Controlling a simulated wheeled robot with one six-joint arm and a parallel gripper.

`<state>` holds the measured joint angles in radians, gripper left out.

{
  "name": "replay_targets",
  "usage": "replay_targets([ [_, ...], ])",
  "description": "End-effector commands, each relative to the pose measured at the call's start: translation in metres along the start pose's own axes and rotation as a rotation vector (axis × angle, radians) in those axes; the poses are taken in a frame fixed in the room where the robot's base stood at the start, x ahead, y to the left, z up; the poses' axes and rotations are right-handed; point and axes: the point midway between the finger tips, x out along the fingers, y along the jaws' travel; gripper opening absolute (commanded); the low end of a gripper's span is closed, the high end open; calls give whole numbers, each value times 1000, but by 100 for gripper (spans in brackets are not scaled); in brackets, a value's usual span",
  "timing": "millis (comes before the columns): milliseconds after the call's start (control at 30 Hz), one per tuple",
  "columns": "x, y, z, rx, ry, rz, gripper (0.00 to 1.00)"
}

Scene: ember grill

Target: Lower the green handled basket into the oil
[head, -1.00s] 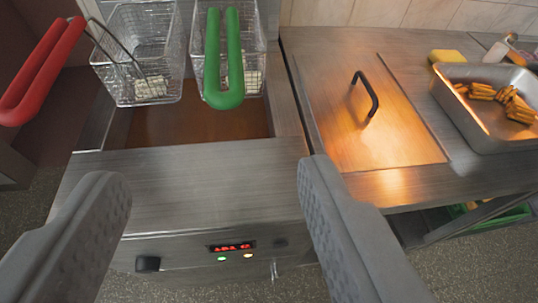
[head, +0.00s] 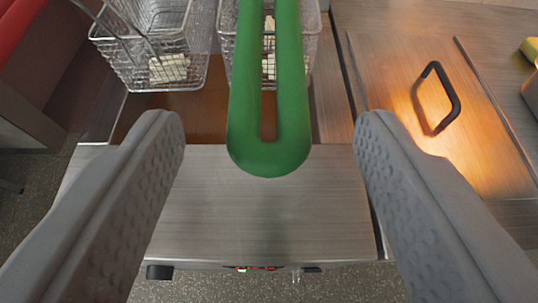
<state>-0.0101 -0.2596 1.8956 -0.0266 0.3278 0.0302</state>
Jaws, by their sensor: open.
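The green handle (head: 268,150) of one wire basket (head: 308,50) points toward me, its rounded end between my fingers in the picture. My gripper (head: 265,135) is open, one finger on each side of the handle with gaps, touching neither. The green handled basket hangs at the back of the fryer, mostly hidden behind its handle, with something pale inside. The brown oil (head: 190,113) shows in the fryer opening below the baskets.
A metal lid with a black handle (head: 455,98) lies to the right. The steel fryer front (head: 255,215) is clear.

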Motion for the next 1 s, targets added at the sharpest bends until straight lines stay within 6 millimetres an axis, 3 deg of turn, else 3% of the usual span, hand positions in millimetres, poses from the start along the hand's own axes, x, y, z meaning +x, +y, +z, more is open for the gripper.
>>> replay_targets([
  [333,47,0,0,0,-1,0,57],
  [800,57,0,0,0,1,0,57],
  [1000,57,0,0,0,0,0,20],
])
